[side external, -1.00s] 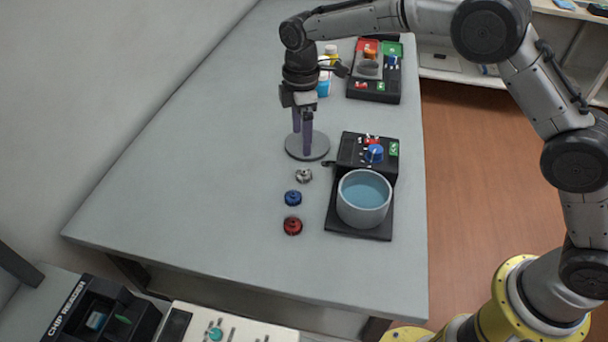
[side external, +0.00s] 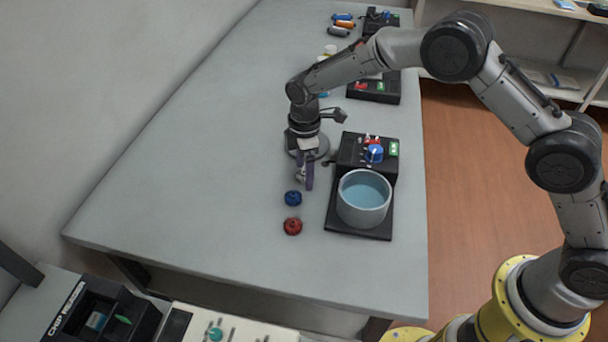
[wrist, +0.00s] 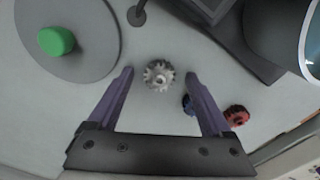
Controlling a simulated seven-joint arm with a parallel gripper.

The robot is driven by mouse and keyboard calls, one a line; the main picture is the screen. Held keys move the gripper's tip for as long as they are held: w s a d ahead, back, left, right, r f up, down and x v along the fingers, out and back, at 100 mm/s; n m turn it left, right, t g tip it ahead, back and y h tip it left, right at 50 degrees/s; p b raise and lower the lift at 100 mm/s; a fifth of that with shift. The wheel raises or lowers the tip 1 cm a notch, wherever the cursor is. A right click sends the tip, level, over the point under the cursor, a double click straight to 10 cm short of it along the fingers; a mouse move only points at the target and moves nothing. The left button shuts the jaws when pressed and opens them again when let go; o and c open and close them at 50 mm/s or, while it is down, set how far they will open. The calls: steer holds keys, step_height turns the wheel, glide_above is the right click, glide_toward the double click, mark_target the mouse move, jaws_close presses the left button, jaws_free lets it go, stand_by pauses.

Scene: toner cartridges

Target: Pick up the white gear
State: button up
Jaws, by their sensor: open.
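The white gear (wrist: 158,75) is a small pale grey-white toothed wheel on the table. In the wrist view it lies between and just beyond the two purple fingertips of my gripper (wrist: 158,80), with a gap on both sides. My gripper is open and empty, pointing down. In the side view my gripper (side external: 305,184) is over the gear's spot, and its fingers mostly hide the gear (side external: 299,177).
A blue gear (side external: 293,198) and a red gear (side external: 293,226) lie in line in front. A black device with a cup of blue liquid (side external: 364,197) stands at right. A round grey plate with a green knob (wrist: 56,41) is behind. Table at left is clear.

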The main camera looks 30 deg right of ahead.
jaws_close()
stand_by(0.3)
steer(key=shift+r, duration=0.1)
